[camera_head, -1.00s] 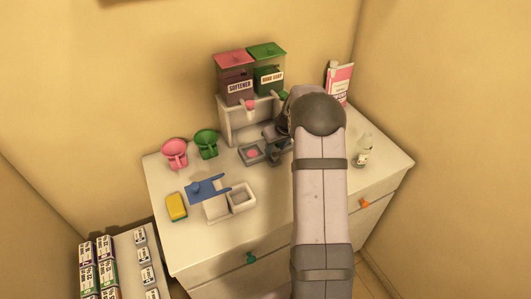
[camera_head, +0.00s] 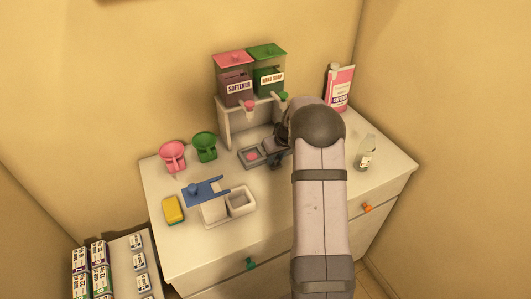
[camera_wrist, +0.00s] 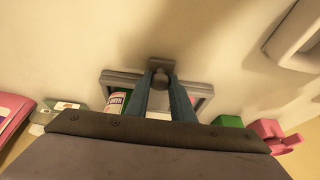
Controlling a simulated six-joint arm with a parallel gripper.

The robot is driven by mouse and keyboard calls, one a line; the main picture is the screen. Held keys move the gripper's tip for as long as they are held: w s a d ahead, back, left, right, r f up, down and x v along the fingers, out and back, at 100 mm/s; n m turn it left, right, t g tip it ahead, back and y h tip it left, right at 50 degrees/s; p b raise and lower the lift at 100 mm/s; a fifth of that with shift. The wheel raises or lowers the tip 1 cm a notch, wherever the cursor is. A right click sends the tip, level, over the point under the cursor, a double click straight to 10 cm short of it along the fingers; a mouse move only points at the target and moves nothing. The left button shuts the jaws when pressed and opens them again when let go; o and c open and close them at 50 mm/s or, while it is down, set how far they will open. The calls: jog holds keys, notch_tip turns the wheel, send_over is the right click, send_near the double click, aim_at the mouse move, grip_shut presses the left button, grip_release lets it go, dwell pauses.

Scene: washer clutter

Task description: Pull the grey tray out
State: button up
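The grey tray (camera_head: 245,160) lies on the white cabinet top in front of the dispenser stand, with a pink round patch inside it. In the wrist view the grey tray (camera_wrist: 205,90) shows as a frame with a dark grey handle (camera_wrist: 160,66) sticking out toward the top of the picture. My gripper (camera_wrist: 163,80) has its two blue-grey fingertips at this handle, one on each side. Whether they press on it cannot be told. In the head view my gripper (camera_head: 284,153) is at the tray's right end and is partly hidden by my arm.
Softener (camera_head: 234,80) and hand soap (camera_head: 268,79) dispensers stand behind the tray. A white container (camera_head: 240,202), blue piece (camera_head: 203,192) and yellow sponge (camera_head: 173,209) lie in front. A clear bottle (camera_head: 366,153) stands at right.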

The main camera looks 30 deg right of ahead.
jog(key=shift+s, duration=0.1)
jog(key=shift+s+b, duration=3.3)
jog(key=shift+s, duration=2.45)
jog(key=o, duration=0.8)
jog(key=shift+r, duration=0.15)
notch_tip(320, 180, up, 8)
jog(key=p, duration=0.5)
jog(key=shift+p, duration=0.35)
